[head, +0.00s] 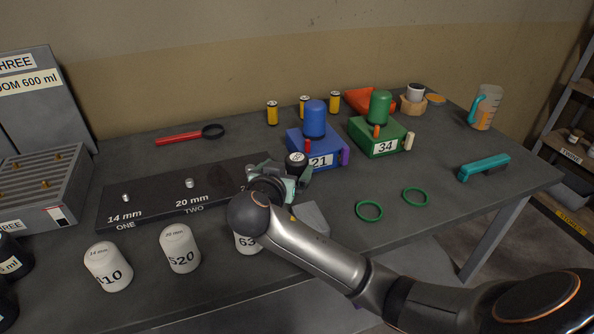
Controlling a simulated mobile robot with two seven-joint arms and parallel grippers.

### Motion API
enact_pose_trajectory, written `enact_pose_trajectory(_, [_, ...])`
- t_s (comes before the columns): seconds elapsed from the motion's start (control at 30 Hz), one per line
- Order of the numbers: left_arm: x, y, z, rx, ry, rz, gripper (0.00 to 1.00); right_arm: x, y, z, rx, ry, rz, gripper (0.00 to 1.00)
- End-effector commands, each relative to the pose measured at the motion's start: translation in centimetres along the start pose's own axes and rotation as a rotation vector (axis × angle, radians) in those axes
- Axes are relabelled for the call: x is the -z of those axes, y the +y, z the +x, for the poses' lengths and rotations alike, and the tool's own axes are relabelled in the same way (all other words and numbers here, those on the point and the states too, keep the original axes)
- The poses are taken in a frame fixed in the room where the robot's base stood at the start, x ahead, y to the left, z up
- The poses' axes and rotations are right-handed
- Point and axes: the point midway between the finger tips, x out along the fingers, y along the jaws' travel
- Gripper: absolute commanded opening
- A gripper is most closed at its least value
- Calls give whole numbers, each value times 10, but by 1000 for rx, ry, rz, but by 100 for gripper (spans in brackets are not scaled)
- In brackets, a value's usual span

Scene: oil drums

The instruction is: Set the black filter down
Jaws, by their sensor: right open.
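A small black filter (296,160) with a pale top label stands upright just beyond my right gripper, in front of the blue block marked 21. My right gripper (284,178) is open, close to the filter, over the right end of the dark post rail. Its fingers and wrist hide the filter's lower part, so I cannot tell what it rests on or whether a finger touches it. The dark rail (150,207) has bare posts at 14 mm and 20 mm; its third place is mostly hidden by my gripper. My left gripper is not in view.
White filters (108,267) stand along the front edge; one is partly behind my right wrist. The blue block (322,161) and green block (385,148) stand behind. Green rings (369,211) and a teal-handled brush (484,167) lie to the right. Table between rings and brush is clear.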

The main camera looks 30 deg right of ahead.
Motion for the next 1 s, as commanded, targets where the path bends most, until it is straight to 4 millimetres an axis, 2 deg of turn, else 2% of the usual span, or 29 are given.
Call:
enact_pose_trajectory(0.17, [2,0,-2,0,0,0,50,1,3,15,-2,3,-2,100])
enact_pose_trajectory(0.43, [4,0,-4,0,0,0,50,-1,6,51,0,2,-3,100])
enact_pose_trajectory(0.73, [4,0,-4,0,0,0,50,-2,6,56,2,1,-1,100])
enact_pose_trajectory(1.0, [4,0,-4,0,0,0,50,-2,6,56,2,1,-1,70])
